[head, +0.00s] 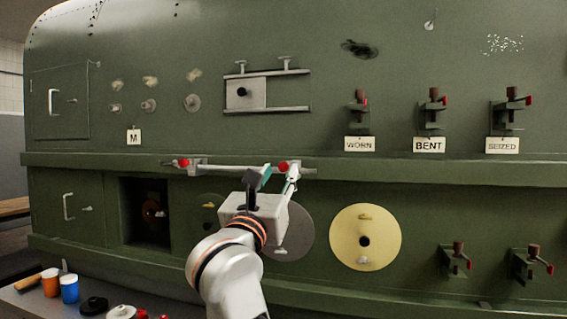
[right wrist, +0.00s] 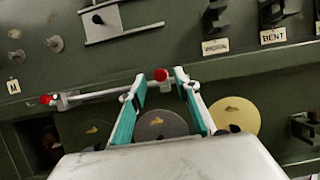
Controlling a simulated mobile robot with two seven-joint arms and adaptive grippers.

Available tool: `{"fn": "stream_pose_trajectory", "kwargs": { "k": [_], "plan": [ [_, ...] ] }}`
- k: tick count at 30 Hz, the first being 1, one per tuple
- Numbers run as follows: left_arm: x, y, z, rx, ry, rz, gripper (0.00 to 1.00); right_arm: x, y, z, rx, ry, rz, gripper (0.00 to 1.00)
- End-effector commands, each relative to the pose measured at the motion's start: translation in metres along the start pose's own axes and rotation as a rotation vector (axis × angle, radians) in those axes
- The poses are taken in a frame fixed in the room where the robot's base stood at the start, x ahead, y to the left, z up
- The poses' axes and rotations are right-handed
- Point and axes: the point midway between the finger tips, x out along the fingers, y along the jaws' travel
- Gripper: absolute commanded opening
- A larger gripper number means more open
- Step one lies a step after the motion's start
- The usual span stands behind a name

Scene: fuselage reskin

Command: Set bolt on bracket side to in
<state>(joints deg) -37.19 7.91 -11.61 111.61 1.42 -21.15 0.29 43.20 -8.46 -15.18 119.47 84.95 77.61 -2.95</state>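A pale horizontal bar (head: 232,168) with two red knobs runs along the green panel's ledge. The left knob (head: 184,162) and right knob (head: 283,167) also show in the right wrist view, left (right wrist: 45,99) and right (right wrist: 161,74). No label names this bar as the bolt. My right gripper (head: 276,176) is at the bar's right end. In the right wrist view its teal-padded fingers (right wrist: 160,88) stand apart, with the right knob between their tips. I cannot tell whether they touch it. My left gripper is not in view.
A plate on two rails (head: 246,93) sits above. Clamps with tags reading WORN, BENT (head: 429,145) and SEIZED are at right. A yellow disc (head: 365,237), a grey disc (head: 289,232) and a dark opening (head: 146,212) lie below. Cups (head: 69,288) stand at lower left.

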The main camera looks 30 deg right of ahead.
Motion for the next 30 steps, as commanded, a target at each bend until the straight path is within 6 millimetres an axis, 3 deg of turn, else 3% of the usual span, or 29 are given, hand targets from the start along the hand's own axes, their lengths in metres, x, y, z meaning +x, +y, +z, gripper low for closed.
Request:
{"fn": "stream_pose_trajectory", "kwargs": {
  "k": [3, 9, 19, 20, 23, 24, 30],
  "plan": [
    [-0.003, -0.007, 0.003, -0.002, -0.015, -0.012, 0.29, 0.020, -0.001, 0.002, -0.004, -0.002, -0.002, 0.32],
    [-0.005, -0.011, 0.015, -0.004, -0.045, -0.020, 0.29, 0.040, 0.000, 0.001, -0.002, -0.001, -0.001, 0.32],
    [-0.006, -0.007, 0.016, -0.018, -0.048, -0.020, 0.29, 0.044, 0.000, 0.000, -0.002, -0.001, -0.001, 0.32],
    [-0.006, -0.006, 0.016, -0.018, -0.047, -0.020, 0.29, 0.044, 0.000, 0.000, -0.002, -0.001, -0.001, 0.29],
    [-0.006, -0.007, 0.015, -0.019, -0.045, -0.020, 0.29, 0.044, 0.000, 0.000, -0.002, -0.001, -0.001, 0.03],
    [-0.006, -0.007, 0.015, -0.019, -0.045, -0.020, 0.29, 0.044, 0.000, 0.000, -0.002, -0.001, -0.001, 0.00],
    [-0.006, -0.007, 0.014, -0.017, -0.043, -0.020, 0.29, 0.047, 0.000, -0.002, -0.004, -0.001, -0.001, 0.00]
  ]
}}
